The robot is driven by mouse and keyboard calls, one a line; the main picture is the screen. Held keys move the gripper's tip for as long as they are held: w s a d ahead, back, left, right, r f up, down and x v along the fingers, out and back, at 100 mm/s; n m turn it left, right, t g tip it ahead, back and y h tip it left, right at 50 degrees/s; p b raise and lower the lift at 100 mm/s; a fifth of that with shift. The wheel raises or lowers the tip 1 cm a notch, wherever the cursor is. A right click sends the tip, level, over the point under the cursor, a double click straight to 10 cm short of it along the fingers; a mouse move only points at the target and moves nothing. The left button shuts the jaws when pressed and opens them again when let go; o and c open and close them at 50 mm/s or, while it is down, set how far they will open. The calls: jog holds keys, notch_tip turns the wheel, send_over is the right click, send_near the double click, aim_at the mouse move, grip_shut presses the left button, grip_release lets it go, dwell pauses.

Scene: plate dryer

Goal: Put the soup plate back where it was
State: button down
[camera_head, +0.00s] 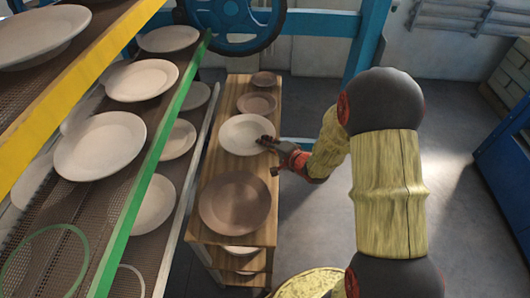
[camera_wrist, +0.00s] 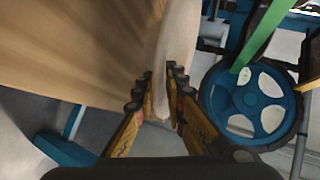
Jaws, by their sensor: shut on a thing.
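The soup plate, a pale round plate (camera_head: 243,131), is over the top of a narrow wooden stand (camera_head: 268,229), between brown plates. My gripper (camera_head: 268,143) is shut on its right rim. In the wrist view my gripper (camera_wrist: 163,82) has its fingers on both sides of the plate's rim (camera_wrist: 178,35), seen nearly edge-on. I cannot tell whether the plate touches the wood. A green ring (camera_head: 86,262) marks a bare spot on the mesh shelf at the lower left.
A large brown plate (camera_head: 235,203) lies in front on the stand; smaller brown plates (camera_head: 257,103) lie behind. The rack at left holds several pale plates (camera_head: 100,146) behind a green shelf edge (camera_head: 137,184). A blue wheel (camera_head: 232,20) stands behind. Floor at right is clear.

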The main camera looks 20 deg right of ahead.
jog(key=shift+w+d+f, duration=0.1)
jog(key=shift+w+f, duration=0.4)
jog(key=shift+f, duration=0.05)
jog(key=shift+w+f+b, duration=0.2)
jog(key=shift+f+b, duration=1.05)
jog(key=shift+f, duration=0.4)
jog(key=shift+f, duration=0.15)
jog(key=c, duration=2)
grip_release()
jog(key=shift+s, duration=0.1)
jog(key=shift+o, duration=0.9)
